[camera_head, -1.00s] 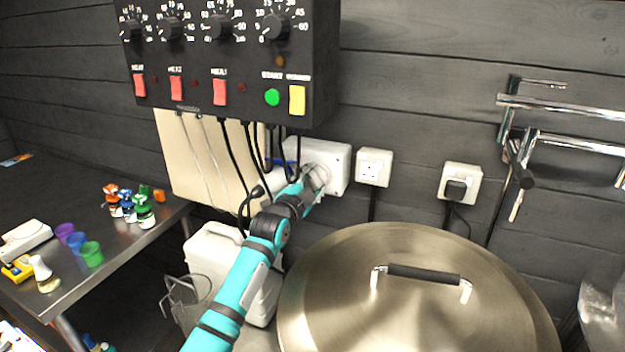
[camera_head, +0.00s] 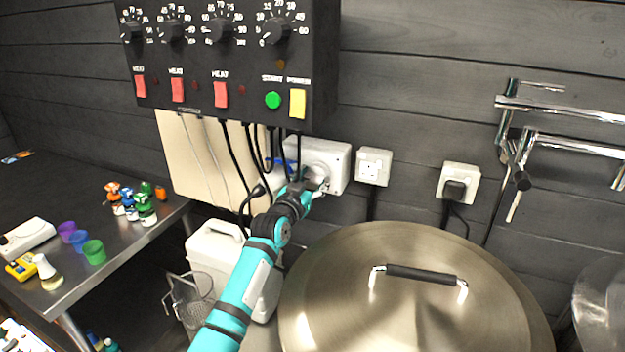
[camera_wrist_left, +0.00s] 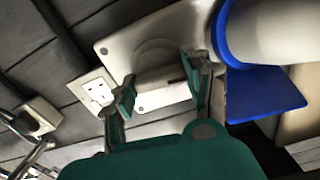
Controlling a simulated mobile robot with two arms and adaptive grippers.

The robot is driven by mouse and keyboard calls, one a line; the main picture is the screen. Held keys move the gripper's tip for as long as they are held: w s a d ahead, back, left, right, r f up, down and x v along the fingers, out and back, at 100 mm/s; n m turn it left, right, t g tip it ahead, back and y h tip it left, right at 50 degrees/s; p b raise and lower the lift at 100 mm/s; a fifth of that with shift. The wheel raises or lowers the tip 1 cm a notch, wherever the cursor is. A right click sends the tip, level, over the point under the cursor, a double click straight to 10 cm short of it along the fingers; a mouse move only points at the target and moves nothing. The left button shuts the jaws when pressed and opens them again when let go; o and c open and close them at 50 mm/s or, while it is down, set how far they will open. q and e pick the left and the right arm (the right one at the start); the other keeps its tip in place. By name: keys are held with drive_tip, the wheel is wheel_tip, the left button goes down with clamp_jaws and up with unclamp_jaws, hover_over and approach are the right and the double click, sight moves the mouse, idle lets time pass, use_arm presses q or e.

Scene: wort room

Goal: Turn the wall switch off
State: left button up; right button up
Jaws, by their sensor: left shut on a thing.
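The wall switch is a white box (camera_head: 336,160) on the dark plank wall, below the control panel. In the left wrist view its pale plate (camera_wrist_left: 115,45) carries a round grey dial with a raised grip (camera_wrist_left: 158,78). My left gripper (camera_head: 318,184) is at the lower front of the switch. In the left wrist view the gripper's two fingers (camera_wrist_left: 163,90) stand on either side of the grip and are shut on it. The gripper and wrist hide part of the dial in the head view. My right gripper is not in view.
A black control panel (camera_head: 225,70) with hanging cables is above left. A blue-and-white plug (camera_wrist_left: 260,95) sits close beside the gripper. Sockets (camera_head: 373,167) are to the right. A large lidded kettle (camera_head: 410,310) and a white canister (camera_head: 212,255) stand below.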

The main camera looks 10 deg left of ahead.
use_arm(q)
drive_tip(key=shift+f+n, duration=0.1)
drive_tip(key=shift+n, duration=0.4)
drive_tip(key=o, duration=1.2)
drive_tip(key=shift+s, duration=0.15)
drive_tip(key=s, duration=0.3)
drive_tip(key=s+a, duration=0.1)
drive_tip(key=s, duration=0.3)
drive_tip(key=s+a, duration=0.1)
drive_tip(key=s, duration=0.3)
drive_tip(key=shift+s+a, duration=0.15)
drive_tip(key=shift+s, duration=0.1)
